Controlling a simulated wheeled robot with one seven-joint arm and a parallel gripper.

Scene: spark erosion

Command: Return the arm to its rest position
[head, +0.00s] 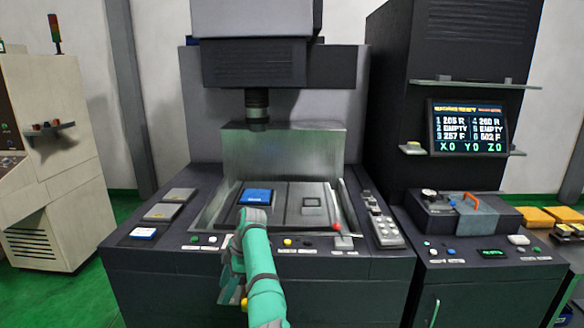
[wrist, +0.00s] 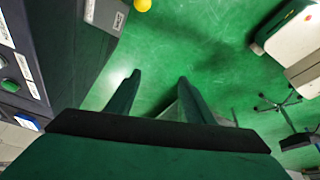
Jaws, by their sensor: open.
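My green arm (head: 262,285) reaches up from the bottom of the head view, in front of the dark spark erosion machine (head: 150,270). My gripper is hard to make out there, as the arm covers part of it. In the wrist view my gripper (wrist: 158,85) shows two dark fingers held apart with green floor between them. It is open and empty, and points down over the floor beside the machine's front.
The machine has a tank with a blue block (head: 257,196) and a hanging head (head: 257,108). A control cabinet with a screen (head: 468,128) stands right, a beige cabinet (head: 45,150) left. A yellow knob (wrist: 142,5) shows near the machine. Green floor lies between.

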